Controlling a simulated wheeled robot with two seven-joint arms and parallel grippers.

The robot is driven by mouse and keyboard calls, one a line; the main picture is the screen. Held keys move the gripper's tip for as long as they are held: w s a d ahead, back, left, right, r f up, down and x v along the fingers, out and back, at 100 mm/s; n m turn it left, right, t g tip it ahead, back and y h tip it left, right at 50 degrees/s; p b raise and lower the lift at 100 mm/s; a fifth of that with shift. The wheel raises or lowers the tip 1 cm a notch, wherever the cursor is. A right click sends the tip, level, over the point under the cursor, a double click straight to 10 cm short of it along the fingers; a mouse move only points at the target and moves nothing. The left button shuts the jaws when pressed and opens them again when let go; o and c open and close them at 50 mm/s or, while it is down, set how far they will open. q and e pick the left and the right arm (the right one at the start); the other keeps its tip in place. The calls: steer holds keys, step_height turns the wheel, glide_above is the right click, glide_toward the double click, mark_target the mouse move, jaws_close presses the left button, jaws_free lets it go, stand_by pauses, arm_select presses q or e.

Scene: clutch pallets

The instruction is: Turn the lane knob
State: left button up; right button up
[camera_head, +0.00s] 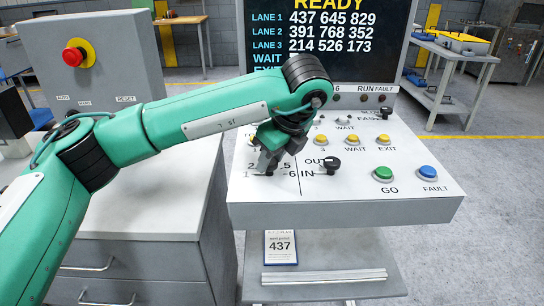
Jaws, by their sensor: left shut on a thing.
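My left gripper (268,166) reaches down onto the left part of the sloped control panel (410,207). It is shut on the lane knob, a dark knob among number marks such as 2, 5 and 6. The fingers and wrist hide most of this knob, so its pointer cannot be read. The screen (330,40) shows READY, lane 1 437 645 829, lane 2 391 768 352, lane 3 214 526 173, and WAIT and EXIT lines partly hidden by my arm. A card (281,247) below the panel reads 437. My right gripper is not in view.
A black OUT/IN knob (330,165) stands just right of my gripper. Yellow buttons (351,140), a green GO button (383,174), a blue FAULT button (427,172) and a SLOW/FAST knob (386,113) are further right. A red stop button (74,54) is on the left box.

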arm_select(q)
steer(key=o, duration=1)
steer(key=shift+c, duration=0.2)
steer(key=v, duration=1.4)
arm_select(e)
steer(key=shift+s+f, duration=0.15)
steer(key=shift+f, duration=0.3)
arm_select(q)
steer(key=shift+f, duration=0.1)
